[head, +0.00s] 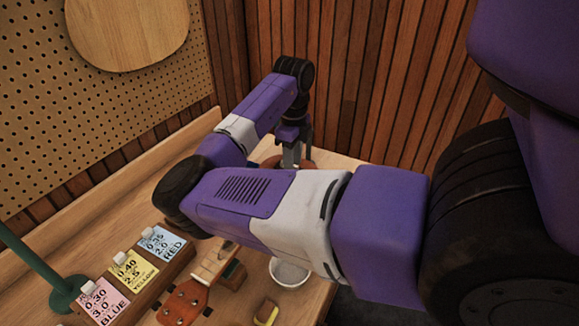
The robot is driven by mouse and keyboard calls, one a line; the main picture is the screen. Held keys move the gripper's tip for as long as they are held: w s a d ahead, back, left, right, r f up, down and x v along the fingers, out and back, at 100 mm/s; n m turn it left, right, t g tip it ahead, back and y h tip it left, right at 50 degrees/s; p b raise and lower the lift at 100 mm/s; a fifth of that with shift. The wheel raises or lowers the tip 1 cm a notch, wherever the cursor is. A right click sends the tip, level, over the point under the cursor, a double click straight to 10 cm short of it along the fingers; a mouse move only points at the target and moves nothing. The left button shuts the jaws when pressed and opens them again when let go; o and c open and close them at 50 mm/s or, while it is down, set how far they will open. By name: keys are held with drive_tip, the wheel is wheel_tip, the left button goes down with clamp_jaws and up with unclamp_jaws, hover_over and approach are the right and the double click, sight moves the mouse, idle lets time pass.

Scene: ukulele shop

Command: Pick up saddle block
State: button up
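My gripper (291,156) shows small at the far part of the wooden workbench (60,245), pointing down. Its fingertips are partly hidden behind my own arm, so I cannot tell whether it is open or holds anything. A round orange-brown thing shows partly just behind the fingers; whether they touch it is unclear. No saddle block can be named with certainty. A small dark block with a yellowish edge (266,312) lies near the front edge. A brown wooden block (233,275) sits beside the ukulele neck (212,263).
A ukulele headstock (183,302) lies at the front. A white bowl (289,272) is partly under my arm. Pink (103,301), yellow (133,272) and blue (162,242) cards with small white pieces stand left, near a green stand (64,292). Pegboard and slatted walls bound the bench.

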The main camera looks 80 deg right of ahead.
clamp_jaws()
drive_tip(key=shift+r, duration=0.1)
